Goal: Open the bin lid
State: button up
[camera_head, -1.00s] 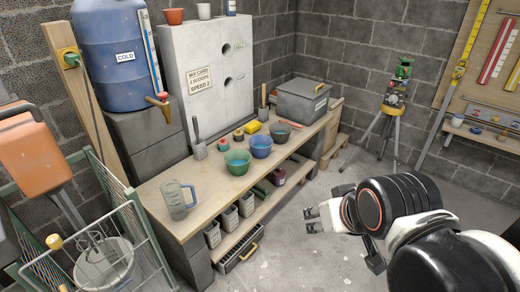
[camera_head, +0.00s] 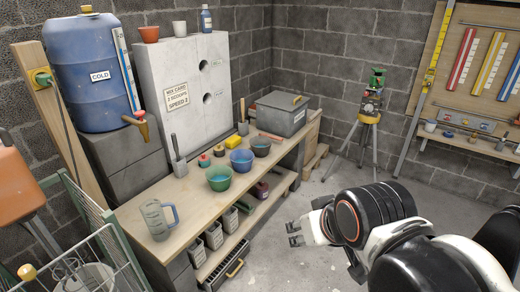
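The lid lies shut on the bin body (camera_head: 277,119), which carries a small white label. My gripper (camera_head: 290,233) is at the lower middle, over the floor in front of the bench, well apart from the bin. Its two fingers point left with a gap between them, and nothing is seen in it.
A tripod (camera_head: 366,125) stands behind on the right. The floor between is clear.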

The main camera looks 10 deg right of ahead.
aim_at(287, 102)
jog(key=i+l+z, duration=0.3)
jog(key=i, duration=0.75)
jog(key=i+z, duration=0.3)
jog(key=i, duration=0.75)
jog(key=i+j+z, duration=0.3)
jog(key=i, duration=0.8)
jog(key=l, duration=0.1)
